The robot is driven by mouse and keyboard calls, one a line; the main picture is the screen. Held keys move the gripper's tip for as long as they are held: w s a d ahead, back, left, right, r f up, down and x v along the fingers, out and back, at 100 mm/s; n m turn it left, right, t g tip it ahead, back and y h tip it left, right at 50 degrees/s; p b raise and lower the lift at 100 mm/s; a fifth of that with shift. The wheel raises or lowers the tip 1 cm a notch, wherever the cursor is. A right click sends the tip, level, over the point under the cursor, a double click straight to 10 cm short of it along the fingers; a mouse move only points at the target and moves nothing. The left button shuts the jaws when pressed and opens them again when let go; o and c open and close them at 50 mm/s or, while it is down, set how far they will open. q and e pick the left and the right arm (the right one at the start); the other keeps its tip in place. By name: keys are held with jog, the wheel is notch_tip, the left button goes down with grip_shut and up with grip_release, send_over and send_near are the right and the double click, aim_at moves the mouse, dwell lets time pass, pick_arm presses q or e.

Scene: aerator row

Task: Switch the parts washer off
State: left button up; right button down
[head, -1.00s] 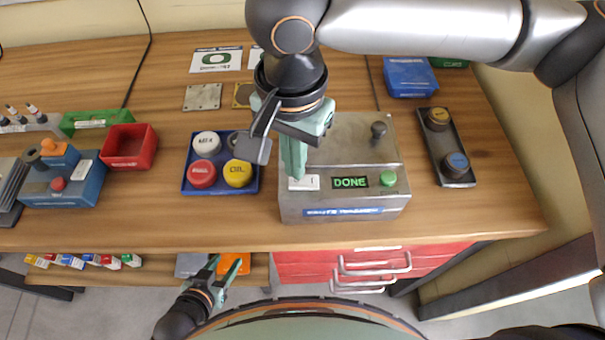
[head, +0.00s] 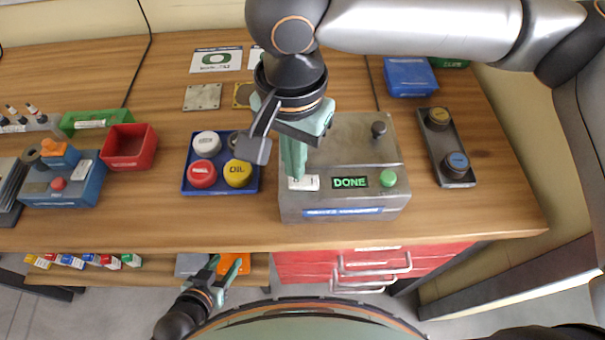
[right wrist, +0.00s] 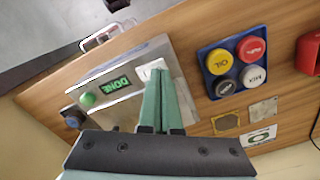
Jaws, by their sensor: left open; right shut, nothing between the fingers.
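The parts washer (head: 345,205) is a grey metal box on the bench, with a lit green DONE display (head: 350,182), a green button (head: 388,178), a dark knob (head: 379,130) and a white rocker switch (head: 309,183) at its front left. My right gripper (head: 297,178) is shut and empty, pointing down with its fingertips at the rocker switch. In the right wrist view the fingertips (right wrist: 158,80) cover part of the switch (right wrist: 152,68); I cannot tell whether they touch. My left gripper (head: 228,270) is open and empty, low in front of the bench.
A blue tray with several capped jars (head: 220,188) stands left of the washer, with a red bin (head: 129,148) beyond it. A dark tray with two knobs (head: 446,145) lies to the right. A blue box (head: 410,76) is behind. Red drawers (head: 310,268) sit below the bench edge.

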jog(key=shift+f+b, duration=0.3)
jog(key=shift+f, duration=0.75)
dwell(0.4)
notch_tip(320, 180, up, 7)
jog(key=p, duration=0.9)
jog(key=shift+r, duration=0.1)
dwell(0.6)
